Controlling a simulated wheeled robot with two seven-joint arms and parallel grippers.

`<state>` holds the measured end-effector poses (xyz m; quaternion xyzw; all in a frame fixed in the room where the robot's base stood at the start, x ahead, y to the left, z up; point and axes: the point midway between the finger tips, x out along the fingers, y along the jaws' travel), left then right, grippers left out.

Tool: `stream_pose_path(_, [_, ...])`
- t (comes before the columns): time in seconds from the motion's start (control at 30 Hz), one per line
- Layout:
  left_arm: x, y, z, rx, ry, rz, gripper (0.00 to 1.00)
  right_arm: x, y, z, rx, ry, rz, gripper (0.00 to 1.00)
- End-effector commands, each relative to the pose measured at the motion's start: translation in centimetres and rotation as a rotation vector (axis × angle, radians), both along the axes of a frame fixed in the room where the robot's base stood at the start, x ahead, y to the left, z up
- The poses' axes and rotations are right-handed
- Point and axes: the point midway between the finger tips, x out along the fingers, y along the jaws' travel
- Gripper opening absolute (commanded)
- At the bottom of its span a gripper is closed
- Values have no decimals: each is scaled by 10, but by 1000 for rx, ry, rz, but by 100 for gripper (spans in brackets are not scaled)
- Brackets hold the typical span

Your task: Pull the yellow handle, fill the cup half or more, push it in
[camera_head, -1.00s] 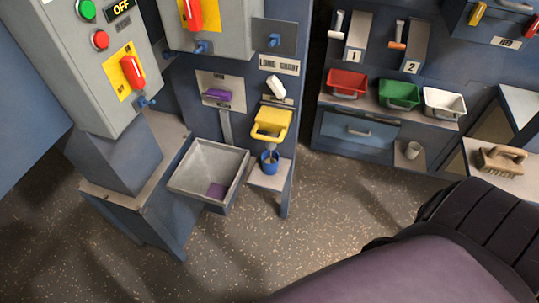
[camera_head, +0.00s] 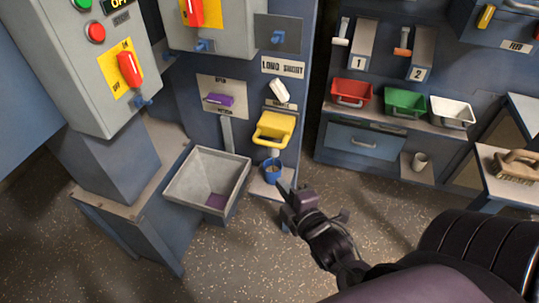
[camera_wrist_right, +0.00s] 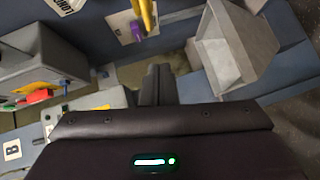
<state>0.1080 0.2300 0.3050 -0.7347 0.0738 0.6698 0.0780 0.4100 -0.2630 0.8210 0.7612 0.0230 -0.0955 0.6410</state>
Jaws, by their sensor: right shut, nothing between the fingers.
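The yellow handle (camera_head: 273,128) is on a blue post below a "LONG SHORT" label. A small blue cup (camera_head: 273,171) stands upright on a small shelf (camera_head: 262,188) under the handle, below a spout. Something brownish shows inside the cup; its level is too small to tell. My right gripper (camera_head: 285,187) is shut and empty, just in front and to the lower right of the cup. I cannot tell whether it touches the cup. Its dark fingers also show in the right wrist view (camera_wrist_right: 158,75). My left gripper is not in view.
A grey hopper (camera_head: 178,192) with a purple patch inside stands left of the cup. A purple handle (camera_head: 219,99) and a white lever (camera_head: 279,91) are above. Red (camera_head: 351,91), green (camera_head: 405,101) and white bins (camera_head: 452,111) sit on a shelf at right. Open floor lies in front.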

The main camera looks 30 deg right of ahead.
Motion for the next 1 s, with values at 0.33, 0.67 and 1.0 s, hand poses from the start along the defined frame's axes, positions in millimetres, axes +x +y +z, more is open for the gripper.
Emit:
stream_pose_path(0.33, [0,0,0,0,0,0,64,26,0,13,-17,-30,7,0])
stream_pose_path(0.67, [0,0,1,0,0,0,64,89,-5,3,-15,-29,5,0])
stream_pose_path(1.0, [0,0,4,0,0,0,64,120,-31,-6,-15,-25,7,0])
